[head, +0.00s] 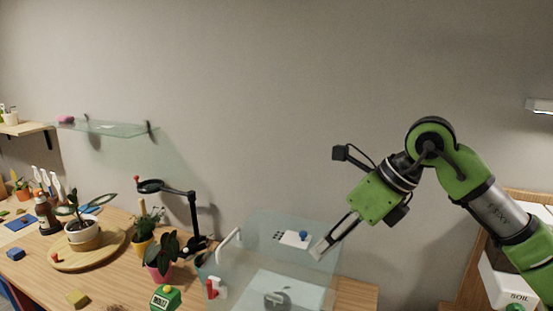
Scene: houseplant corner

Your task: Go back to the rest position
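My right gripper (319,251) reaches in from the right. Its fingers point down and left, at the right side of a clear box (325,285) on the wooden table. The fingertips lie close together in the picture, and I cannot tell whether a gap is left between them. I see nothing clearly held in them. My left gripper is not in view.
A white piece with a blue knob (303,235) shows at the clear box. Potted plants (160,258), a round wooden board (62,262) and a black lamp-like stand (193,215) are on the table (115,285). A glass shelf (105,128) hangs left. A soil box (508,285) stands right.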

